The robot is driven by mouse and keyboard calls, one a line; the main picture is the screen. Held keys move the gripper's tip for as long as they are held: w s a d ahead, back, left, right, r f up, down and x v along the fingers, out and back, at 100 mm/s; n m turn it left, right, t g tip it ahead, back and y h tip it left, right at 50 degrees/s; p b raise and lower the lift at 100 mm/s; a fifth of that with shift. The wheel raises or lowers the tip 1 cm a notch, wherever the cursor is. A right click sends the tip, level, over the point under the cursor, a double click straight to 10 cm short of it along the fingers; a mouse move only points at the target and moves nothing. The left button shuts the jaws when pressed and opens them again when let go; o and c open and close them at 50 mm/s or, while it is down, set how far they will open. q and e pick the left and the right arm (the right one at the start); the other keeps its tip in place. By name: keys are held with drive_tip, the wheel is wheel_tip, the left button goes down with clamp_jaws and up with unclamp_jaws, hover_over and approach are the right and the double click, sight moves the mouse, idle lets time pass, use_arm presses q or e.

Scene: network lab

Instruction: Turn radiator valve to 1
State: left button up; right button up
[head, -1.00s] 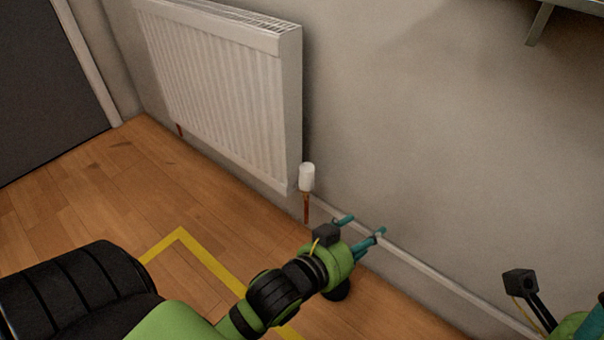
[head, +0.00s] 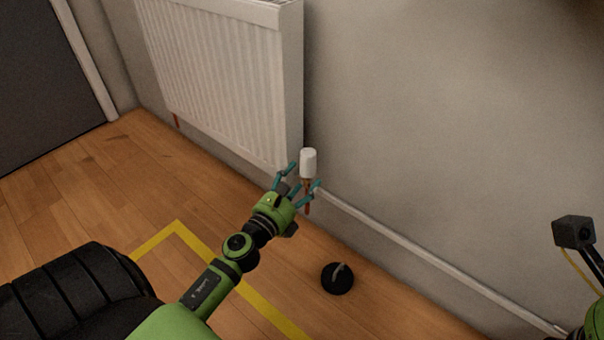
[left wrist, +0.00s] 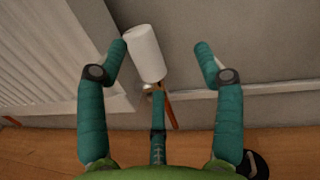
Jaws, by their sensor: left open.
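The white radiator valve (head: 308,163) stands upright on a copper pipe at the lower right corner of the white radiator (head: 225,75). No number on it can be read. My left gripper (head: 297,178) is open just in front of the valve, its teal fingers spread to either side. In the left wrist view the valve (left wrist: 145,53) shows between the fingertips, nearer the left one, and the copper pipe runs down behind the lower finger. I cannot tell whether a finger touches the valve. My right gripper is not in view; only part of the right arm shows at the right edge.
A black round doorstop-like object (head: 337,279) sits on the wooden floor right of my left arm. A white skirting board (head: 420,256) runs along the grey wall. Yellow tape (head: 200,255) marks the floor. A dark door (head: 45,85) is at the left.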

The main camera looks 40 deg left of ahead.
sight(302, 165)
use_arm(q)
drive_tip(key=shift+m+y, duration=0.6)
drive_tip(key=shift+m, duration=0.3)
drive_tip(key=w+a, duration=0.1)
drive_tip(key=w, duration=0.1)
drive_tip(key=w+a+f, duration=0.1)
drive_tip(key=w, duration=0.1)
drive_tip(key=w+a, duration=0.2)
drive_tip(key=w, duration=0.1)
drive_tip(key=shift+f, duration=0.35)
drive_tip(key=shift+d, duration=0.1)
drive_tip(key=c, duration=0.9)
